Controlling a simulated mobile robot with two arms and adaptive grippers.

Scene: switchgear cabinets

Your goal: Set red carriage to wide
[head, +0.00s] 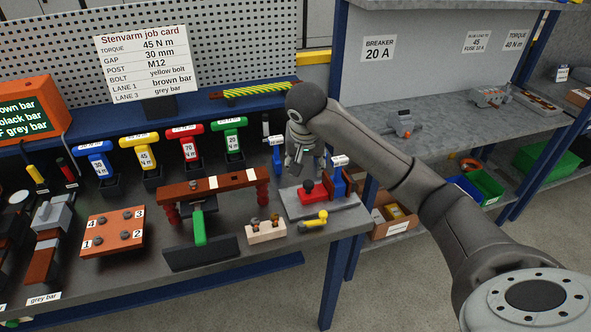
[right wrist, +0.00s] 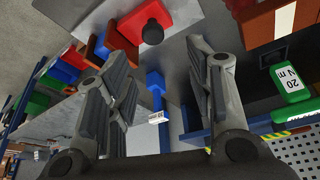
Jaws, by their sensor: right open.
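The red carriage (head: 313,195) is a low red block with a black knob on top. It sits on a grey plate (head: 328,213) at the right end of the bench, left of a blue block (head: 338,183). In the right wrist view the red carriage (right wrist: 144,20) is at the top, beyond the fingertips. My right gripper (head: 304,165) points down, just behind and above the carriage, apart from it. Its fingers (right wrist: 157,60) are spread with nothing between them. I cannot read a wide mark on the plate. My left gripper is not in view.
A blue tool with a white tag (head: 277,160) stands close left of the gripper; it also shows between the fingers in the right wrist view (right wrist: 156,90). A yellow lever (head: 314,221) and beige block (head: 265,232) lie in front. A green-handled tool (head: 229,137) stands left.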

